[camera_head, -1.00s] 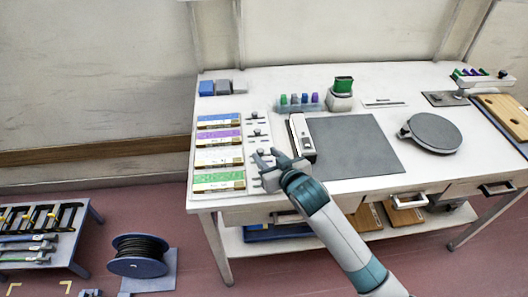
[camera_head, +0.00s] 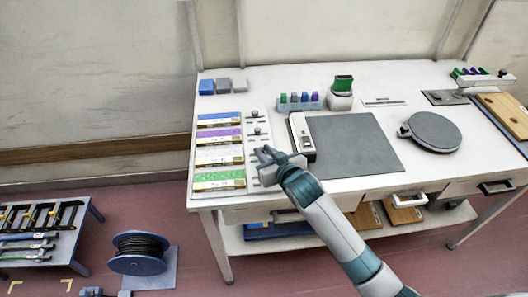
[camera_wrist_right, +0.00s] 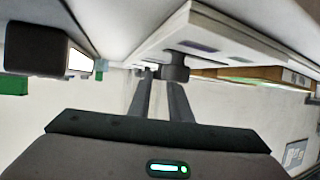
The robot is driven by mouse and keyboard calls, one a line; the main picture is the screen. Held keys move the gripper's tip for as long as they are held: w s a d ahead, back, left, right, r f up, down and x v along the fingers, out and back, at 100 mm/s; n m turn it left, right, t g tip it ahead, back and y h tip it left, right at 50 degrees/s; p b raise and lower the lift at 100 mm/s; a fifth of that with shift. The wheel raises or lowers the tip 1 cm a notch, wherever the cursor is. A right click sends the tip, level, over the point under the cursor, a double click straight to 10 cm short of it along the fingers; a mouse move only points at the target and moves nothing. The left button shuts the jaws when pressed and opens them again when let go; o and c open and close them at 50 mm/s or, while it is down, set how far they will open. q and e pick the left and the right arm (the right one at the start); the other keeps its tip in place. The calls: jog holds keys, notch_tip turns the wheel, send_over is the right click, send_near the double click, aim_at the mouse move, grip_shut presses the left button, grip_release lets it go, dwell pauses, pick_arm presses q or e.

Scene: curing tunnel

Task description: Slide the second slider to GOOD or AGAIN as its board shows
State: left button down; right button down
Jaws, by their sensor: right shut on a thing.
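A white slider panel (camera_head: 251,124) stands at the left of the table, right of a column of boards: blue (camera_head: 219,119), purple (camera_head: 219,137), pale (camera_head: 218,156) and green (camera_head: 218,179). Dark slider knobs show at the top (camera_head: 255,113) and just below it (camera_head: 257,131). My right gripper (camera_head: 264,155) is at the panel beside the pale board, shut on a slider knob that its fingers cover in the head view. The dark knob (camera_wrist_right: 176,72) shows at its fingertips in the right wrist view. Board markings are too small to read. My left gripper is out of view.
A white device (camera_head: 302,136) and a grey mat (camera_head: 354,145) lie right of the panel. Blue and grey blocks (camera_head: 222,86) sit behind the boards. A round grey plate (camera_head: 434,132) stands farther right. The mat is clear.

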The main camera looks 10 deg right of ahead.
jog(key=shift+d+r+p, duration=0.1)
jog(key=shift+d+p, duration=0.45)
jog(key=shift+d, duration=0.7)
jog(key=c, duration=2)
grip_release()
jog(key=shift+c, duration=0.2)
jog(key=o, duration=0.4)
jog(key=shift+d, duration=0.1)
jog(key=shift+s, duration=0.15)
jog(key=shift+s, duration=0.2)
jog(key=b+v, duration=0.2)
jog(key=v, duration=1.4)
jog(key=shift+s+d+r+b, duration=0.15)
jog(key=shift+s+b, duration=0.2)
